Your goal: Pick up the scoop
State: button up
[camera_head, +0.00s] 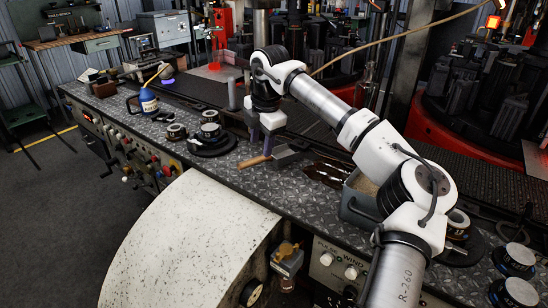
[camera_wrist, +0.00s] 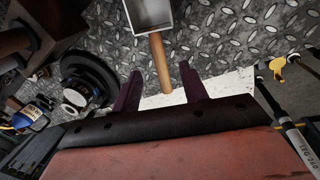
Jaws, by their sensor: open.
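The scoop has a grey metal pan and a wooden handle. It lies on the diamond-plate bench, with its handle (camera_head: 254,161) pointing left and its pan (camera_head: 288,154) to the right. In the wrist view the pan (camera_wrist: 152,14) is at the top edge, partly cut off, and the wooden handle (camera_wrist: 160,62) points down from it. My gripper (camera_wrist: 160,68) is open and empty. Its two dark fingers show on either side of the handle, with a gap on both sides. In the head view my gripper (camera_head: 260,141) is just above the handle; the exact height is hard to tell.
Dark round mould parts (camera_head: 210,136) stand left of the scoop; a round dark part also shows in the wrist view (camera_wrist: 90,80). A grey bin (camera_head: 357,208) is to the right, beside my arm. A blue bottle (camera_head: 148,101) stands farther left. The bench's front edge is close.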

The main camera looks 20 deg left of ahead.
aim_at(259, 157)
jog(key=shift+w+a+f+p, duration=0.15)
jog(key=shift+f+p, duration=0.1)
jog(key=shift+f, duration=0.6)
jog(key=shift+a+f+p, duration=0.2)
jog(key=shift+f+p, duration=0.1)
jog(key=shift+f, duration=0.6)
jog(key=shift+w+a+f+p, duration=0.15)
jog(key=shift+f+p, duration=0.1)
jog(key=shift+f, duration=0.6)
grip_shut()
